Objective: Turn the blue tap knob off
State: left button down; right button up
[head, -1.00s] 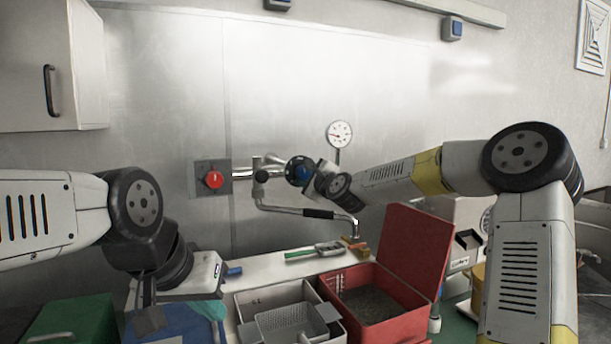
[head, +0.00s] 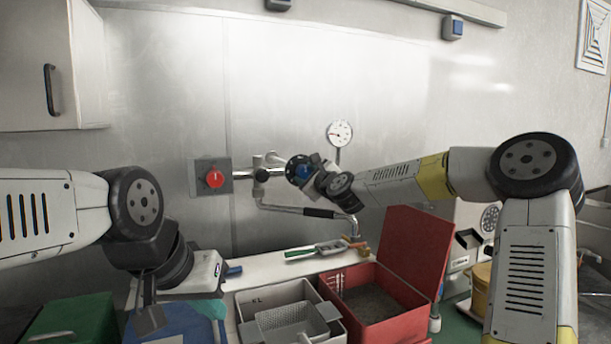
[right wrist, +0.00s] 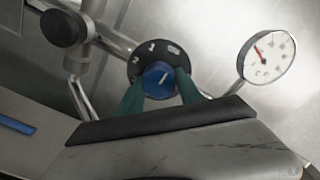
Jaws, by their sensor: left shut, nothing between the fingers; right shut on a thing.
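The blue tap knob (head: 304,172) sits at the centre of a black numbered dial on the wall pipe. In the right wrist view the knob (right wrist: 158,76) shows a white line slanting up to the right, towards the pill-shaped symbol on the dial (right wrist: 146,58), past the 2 and 3. My right gripper (right wrist: 158,88) is shut on the knob, one green finger on each side. In the head view my right gripper (head: 316,174) reaches the knob from the right and hides part of it. My left gripper (head: 150,317) is shut and empty, low on the left.
A pressure gauge (head: 340,133) stands just right of the dial. Below are the spout (head: 290,210), grey bins (head: 255,300) and an open red box (head: 395,325).

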jog(key=o, duration=1.4)
jog(key=shift+c, duration=0.2)
jog(key=shift+v, duration=3.9)
